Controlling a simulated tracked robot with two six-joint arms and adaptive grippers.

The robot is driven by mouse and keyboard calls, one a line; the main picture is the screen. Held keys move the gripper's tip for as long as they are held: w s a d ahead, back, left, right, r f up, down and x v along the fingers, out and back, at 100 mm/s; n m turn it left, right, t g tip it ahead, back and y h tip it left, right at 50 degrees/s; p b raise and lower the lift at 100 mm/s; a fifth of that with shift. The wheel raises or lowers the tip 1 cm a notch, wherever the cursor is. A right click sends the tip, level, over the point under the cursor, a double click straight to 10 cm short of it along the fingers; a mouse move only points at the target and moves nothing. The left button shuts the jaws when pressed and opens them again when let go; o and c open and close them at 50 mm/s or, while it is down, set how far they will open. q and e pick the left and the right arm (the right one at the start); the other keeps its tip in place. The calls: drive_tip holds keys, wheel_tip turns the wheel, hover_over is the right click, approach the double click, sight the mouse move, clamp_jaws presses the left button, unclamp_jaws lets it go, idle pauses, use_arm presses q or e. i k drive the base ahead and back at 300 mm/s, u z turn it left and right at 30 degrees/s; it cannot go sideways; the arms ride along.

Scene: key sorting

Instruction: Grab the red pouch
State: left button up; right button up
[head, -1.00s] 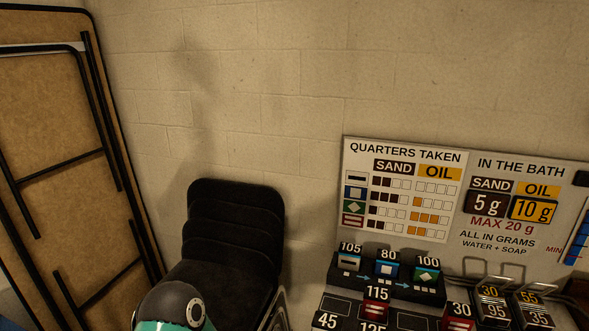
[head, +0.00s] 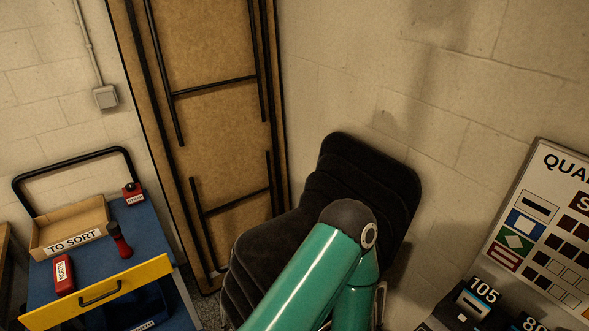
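Several small red things are on the blue cart (head: 92,262) at the lower left. One red item with a white label (head: 63,274) lies near the cart's front left. Another red item with a white label (head: 132,194) is at the back right corner, with a dark top. A red and black item (head: 119,240) lies between them. I cannot tell from here which of these is a pouch. A teal arm link of mine rises at bottom centre. Neither gripper is in view.
An open cardboard tray (head: 70,228) marked TO SORT is on the cart. Its yellow drawer (head: 103,287) is pulled partly open. A folded table (head: 205,120) leans on the wall. Stacked black chairs (head: 370,175) stand behind my arm. A sign board (head: 540,230) is at right.

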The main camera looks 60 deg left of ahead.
sight(64, 271)
drive_tip(key=u, duration=0.15)
drive_tip(key=i, duration=0.3)
drive_tip(key=u, duration=4.5)
drive_tip(key=i, duration=1.2)
drive_tip(key=z, duration=0.5)
